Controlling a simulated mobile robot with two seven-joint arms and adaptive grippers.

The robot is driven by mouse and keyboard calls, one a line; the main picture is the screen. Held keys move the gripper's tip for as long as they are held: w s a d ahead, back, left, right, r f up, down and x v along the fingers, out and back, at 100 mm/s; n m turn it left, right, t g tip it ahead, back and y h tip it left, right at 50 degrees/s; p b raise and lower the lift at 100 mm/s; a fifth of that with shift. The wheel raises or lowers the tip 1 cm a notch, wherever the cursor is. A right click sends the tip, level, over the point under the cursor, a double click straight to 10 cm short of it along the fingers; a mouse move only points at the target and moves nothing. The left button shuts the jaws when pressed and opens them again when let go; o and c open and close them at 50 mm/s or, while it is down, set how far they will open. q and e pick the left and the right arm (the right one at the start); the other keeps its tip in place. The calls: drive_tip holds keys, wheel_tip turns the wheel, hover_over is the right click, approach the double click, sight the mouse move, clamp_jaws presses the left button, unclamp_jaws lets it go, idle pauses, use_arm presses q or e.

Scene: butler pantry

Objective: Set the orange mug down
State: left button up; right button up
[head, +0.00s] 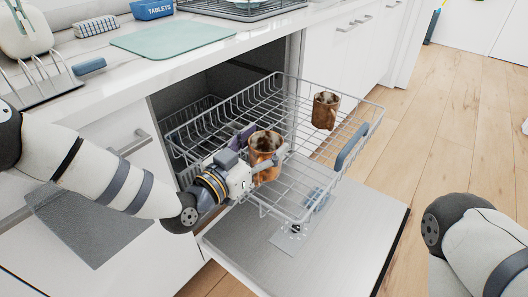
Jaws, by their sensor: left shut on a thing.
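An orange-brown mottled mug (265,146) is at my left gripper (266,168), over the pulled-out upper dishwasher rack (338,200). My left gripper is shut on this mug, which looks upright with its dark opening up. I cannot tell whether its base touches the rack wires. A second, similar brown mug (325,111) stands at the rack's right side. My right arm shows at the lower right edge, but its gripper is out of the picture.
The dishwasher door (320,250) lies open below the rack. A purple item (241,137) is in the rack behind the held mug. The counter holds a green mat (172,36), a blue tablets box (152,9) and a dish rack. The rack's front right part is bare.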

use_arm(q)
drive_tip(key=shift+d+f, duration=0.1)
drive_tip(key=shift+f, duration=0.85)
drive_tip(key=shift+f, duration=0.2)
drive_tip(key=o, duration=1.9)
drive_tip(key=shift+s, duration=0.1)
drive_tip(key=shift+r, duration=0.3)
drive_tip(key=v, duration=1.2)
drive_tip(key=shift+p, duration=0.4)
